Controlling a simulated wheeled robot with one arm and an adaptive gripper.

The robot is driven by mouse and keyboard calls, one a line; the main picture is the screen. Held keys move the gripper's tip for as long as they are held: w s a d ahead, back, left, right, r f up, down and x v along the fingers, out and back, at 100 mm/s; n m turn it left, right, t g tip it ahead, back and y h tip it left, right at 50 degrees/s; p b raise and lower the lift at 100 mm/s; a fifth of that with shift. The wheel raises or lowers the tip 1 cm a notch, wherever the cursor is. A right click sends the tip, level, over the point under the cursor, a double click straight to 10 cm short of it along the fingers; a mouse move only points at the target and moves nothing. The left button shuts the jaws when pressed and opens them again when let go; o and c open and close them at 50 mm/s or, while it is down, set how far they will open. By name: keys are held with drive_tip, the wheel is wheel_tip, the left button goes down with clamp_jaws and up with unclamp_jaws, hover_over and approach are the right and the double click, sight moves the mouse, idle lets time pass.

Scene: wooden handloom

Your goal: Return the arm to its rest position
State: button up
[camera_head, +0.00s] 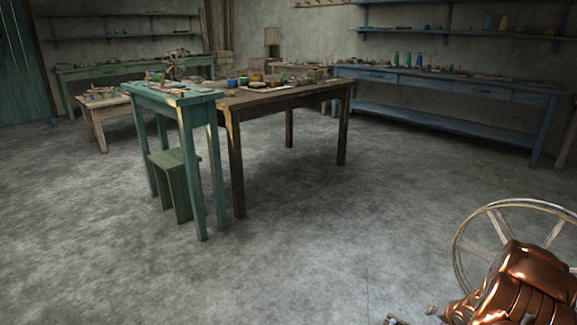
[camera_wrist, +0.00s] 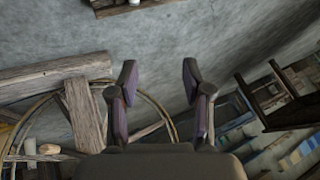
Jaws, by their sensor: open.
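My gripper (camera_wrist: 157,78) shows in the wrist view with its two dark fingers spread apart. Nothing is between the fingers; bare grey surface shows through the gap. My copper-coloured arm (camera_head: 530,280) shows at the lower right of the head view, in front of the lower part of a large spoked wheel. I cannot make out the gripper clearly in the head view.
The wheel (camera_head: 519,203) stands at the right; its wooden spoke (camera_wrist: 83,112) shows left of my fingers. A green table (camera_head: 185,98) with a green stool (camera_head: 174,162), a brown table (camera_head: 233,150) and a blue bench (camera_head: 440,120) stand farther off. Floor (camera_head: 300,250) between is clear.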

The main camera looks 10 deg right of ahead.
drive_tip(key=w+a+r+n+g+h+p, duration=0.1)
drive_tip(key=a+r+p, duration=0.25)
drive_tip(key=r, duration=0.85)
drive_tip(key=a+r+n+g+h+p, duration=0.1)
drive_tip(key=a+r+p, duration=0.3)
drive_tip(key=r, duration=0.7)
drive_tip(key=s+a+r+n+g+p, duration=0.1)
drive_tip(key=s+a+r+p, duration=0.15)
drive_tip(key=r, duration=0.35)
drive_tip(key=s+a+r+p, duration=0.1)
drive_tip(key=a+r+p, duration=0.3)
drive_tip(key=r, duration=0.2)
drive_tip(key=s+a+r+n+g+p, duration=0.1)
drive_tip(key=s+a+r+p, duration=0.15)
drive_tip(key=r, duration=0.45)
drive_tip(key=s+a+r+n+g+y+p, duration=0.3)
drive_tip(key=s+a+r+n+p, duration=0.3)
drive_tip(key=s+a+r+p, duration=1.3)
drive_tip(key=s+a+r+g, duration=0.1)
drive_tip(key=s+a+r, duration=0.6)
drive_tip(key=s+r, duration=0.1)
drive_tip(key=shift+s+a+r+n+g+y, duration=0.3)
drive_tip(key=shift+s+a+r+n+y, duration=0.1)
drive_tip(key=shift+s, duration=0.05)
